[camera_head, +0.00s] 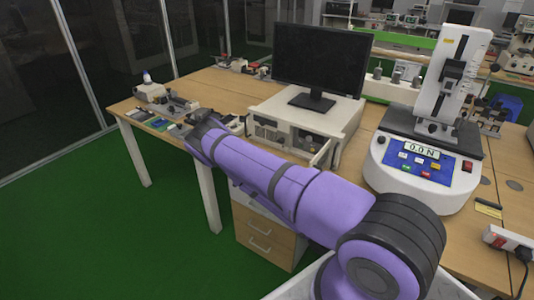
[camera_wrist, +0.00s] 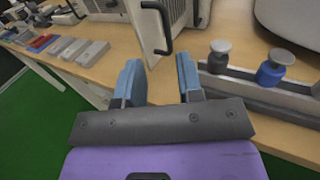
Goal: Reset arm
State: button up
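My purple arm (camera_head: 300,190) stretches from the lower right of the head view towards the left part of the wooden table. My gripper (camera_wrist: 158,80) shows in the wrist view with its two blue-grey fingers apart and nothing between them. In the head view its fingers are too small and dark to make out. The fingers are close to the table's front edge, in front of a white panel with a black handle (camera_wrist: 160,25). In the head view a white instrument box (camera_head: 290,135) stands beside my arm, with a monitor (camera_head: 320,60) on it.
A test stand with a "0.0 N" display (camera_head: 422,150) stands right of my arm. Two capped pieces, grey (camera_wrist: 219,53) and blue (camera_wrist: 270,73), sit on a metal base near the right finger. Flat blocks (camera_wrist: 80,50) lie at left. Drawers (camera_head: 262,235) stand under the table; green floor is clear at left.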

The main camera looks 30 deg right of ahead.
notch_tip(320, 180, up, 25)
jog(key=s+m+g+h, duration=0.2)
jog(key=m+g+h, duration=0.4)
jog(key=m+g, duration=1.4)
jog(key=s+a+r+m+t+y, duration=0.4)
jog(key=a+r+y, duration=0.4)
jog(key=a+r, duration=0.2)
jog(key=s+a+r+m+t+y, duration=0.4)
jog(key=s+a+r+t+y, duration=0.2)
jog(key=a+r+y, duration=0.3)
jog(key=a+r+t, duration=0.1)
jog(key=a+r, duration=0.1)
jog(key=a, duration=0.1)
jog(key=shift+t+y, duration=0.3)
